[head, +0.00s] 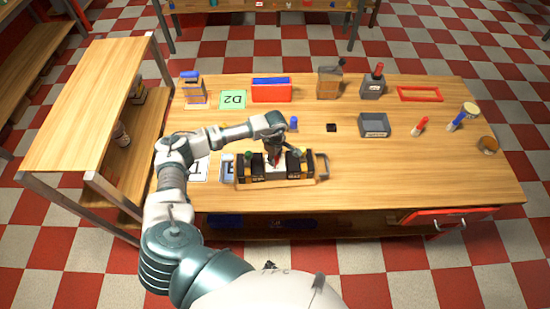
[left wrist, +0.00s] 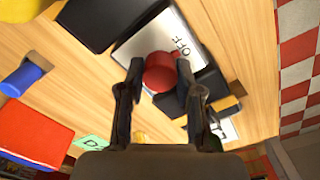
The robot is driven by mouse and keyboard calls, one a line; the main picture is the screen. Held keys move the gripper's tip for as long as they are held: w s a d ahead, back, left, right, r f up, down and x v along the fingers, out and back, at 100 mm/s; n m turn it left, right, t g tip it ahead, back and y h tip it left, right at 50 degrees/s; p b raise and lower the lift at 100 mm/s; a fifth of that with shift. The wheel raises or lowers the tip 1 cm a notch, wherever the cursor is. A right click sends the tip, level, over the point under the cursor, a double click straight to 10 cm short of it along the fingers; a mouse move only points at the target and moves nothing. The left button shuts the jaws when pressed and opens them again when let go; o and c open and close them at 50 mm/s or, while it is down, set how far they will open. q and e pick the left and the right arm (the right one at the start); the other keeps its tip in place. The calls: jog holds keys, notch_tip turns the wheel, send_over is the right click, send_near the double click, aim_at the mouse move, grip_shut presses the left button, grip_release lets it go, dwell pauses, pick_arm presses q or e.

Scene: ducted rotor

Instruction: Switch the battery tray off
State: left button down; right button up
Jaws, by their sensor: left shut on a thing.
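The battery tray (head: 278,185) lies on the near part of the wooden table, with black blocks on both sides and a metal handle at its right end. In the left wrist view, a white plate (left wrist: 190,28) printed OFF carries a round red knob (left wrist: 160,72). My left gripper (head: 273,156) reaches down over the middle of the tray. Its fingers, also in the left wrist view (left wrist: 161,82), are shut on the red knob, one on each side. The knob is mostly hidden in the head view. My right gripper is not in view.
A blue peg (head: 294,123), a black square (head: 332,127) and a grey bin (head: 374,133) stand beyond the tray. A green D2 card (head: 233,99) and a red box (head: 270,94) are at the back. A wooden shelf (head: 85,100) stands at left.

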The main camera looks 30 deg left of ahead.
pick_arm(q)
jog(key=shift+n, duration=0.7)
jog(key=c, duration=0.8)
grip_release()
jog(key=shift+o, duration=0.2)
notch_tip(320, 180, up, 12)
jog(key=shift+w+f, duration=0.1)
